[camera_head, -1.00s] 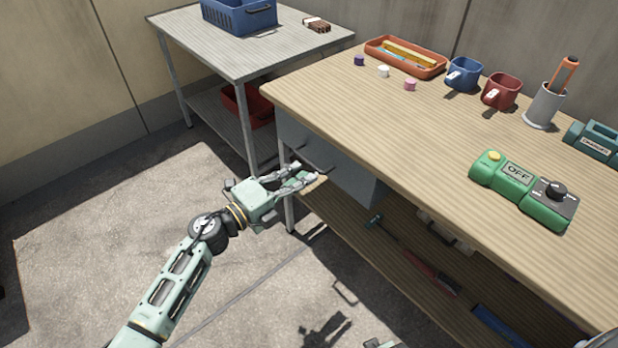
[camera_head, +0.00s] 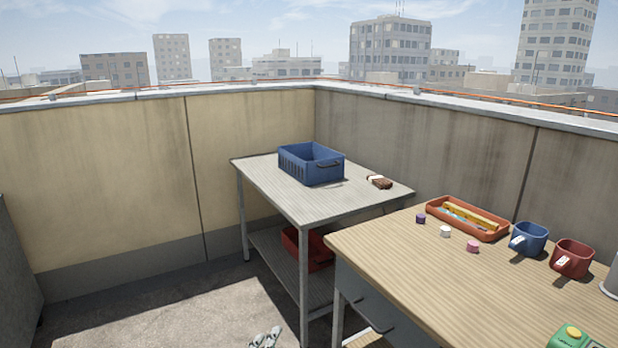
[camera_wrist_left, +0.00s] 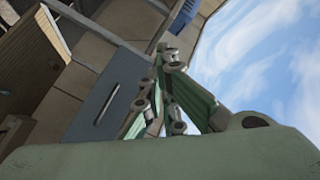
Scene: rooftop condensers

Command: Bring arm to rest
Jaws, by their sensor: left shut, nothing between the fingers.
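My left gripper (camera_head: 266,338) shows only as a small tip at the bottom edge of the head view, over the sunlit floor and left of the wooden workbench (camera_head: 480,285). In the left wrist view my left gripper (camera_wrist_left: 165,95) has its green fingers drawn together, with nothing held. The grey drawer front (camera_wrist_left: 100,105) of the bench shows beyond the fingers there. The rest of the left arm is out of the head view. My right gripper is not in view.
A grey metal table (camera_head: 265,175) holds a blue basket (camera_head: 312,165) and a small brown-and-white item (camera_head: 379,181). A red bin (camera_head: 318,252) sits on its lower shelf. Floor at left is clear.

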